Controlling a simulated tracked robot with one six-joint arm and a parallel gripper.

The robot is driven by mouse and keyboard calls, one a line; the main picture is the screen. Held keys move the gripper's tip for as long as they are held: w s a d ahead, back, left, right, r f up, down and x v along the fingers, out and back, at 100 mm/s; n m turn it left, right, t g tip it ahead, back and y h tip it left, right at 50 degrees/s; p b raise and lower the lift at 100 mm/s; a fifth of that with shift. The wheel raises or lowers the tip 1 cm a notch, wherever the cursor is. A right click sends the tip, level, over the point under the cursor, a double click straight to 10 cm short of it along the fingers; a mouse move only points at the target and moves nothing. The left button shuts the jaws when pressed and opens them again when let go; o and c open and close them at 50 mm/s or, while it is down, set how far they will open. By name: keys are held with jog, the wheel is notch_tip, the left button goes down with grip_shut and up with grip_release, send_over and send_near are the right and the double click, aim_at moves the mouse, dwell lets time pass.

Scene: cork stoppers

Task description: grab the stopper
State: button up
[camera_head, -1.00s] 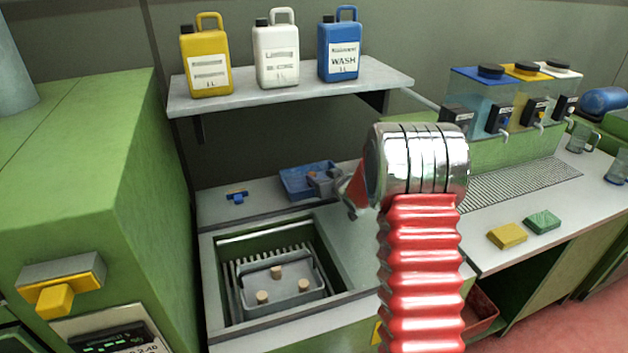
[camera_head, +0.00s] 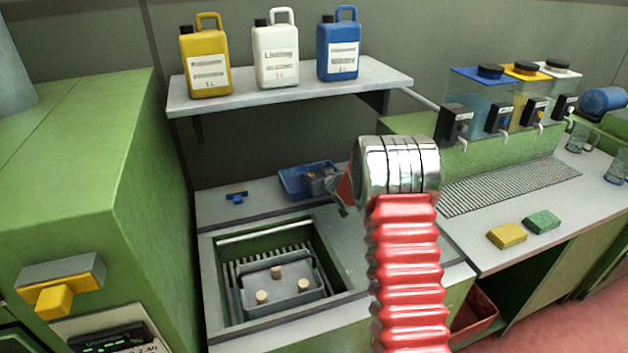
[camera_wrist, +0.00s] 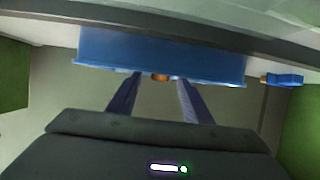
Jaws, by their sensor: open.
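A blue tray (camera_head: 290,187) sits on the worktop behind the sink and fills the top of the wrist view (camera_wrist: 160,45). A small orange-brown stopper (camera_wrist: 161,76) shows at its rim in the wrist view, mostly hidden by the tray. My gripper (camera_wrist: 159,81) is open, with its two fingertips at the tray's rim and the stopper seen between them; I cannot tell whether they touch it. In the head view my gripper (camera_head: 322,186) is over the tray's right side, partly hidden by my arm. Three cork stoppers (camera_head: 277,271) stand on a grey lid (camera_head: 283,290) in the sink.
A small blue fitting (camera_head: 237,196) lies left of the tray and shows in the wrist view (camera_wrist: 283,80). A shelf (camera_head: 290,92) with three jugs hangs above. Yellow and green sponges (camera_head: 507,236) lie on the right counter.

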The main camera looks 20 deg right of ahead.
jog(key=shift+w, duration=0.1)
dwell(0.5)
jog(key=c, duration=1.1)
notch_tip(320, 180, up, 10)
dwell(0.7)
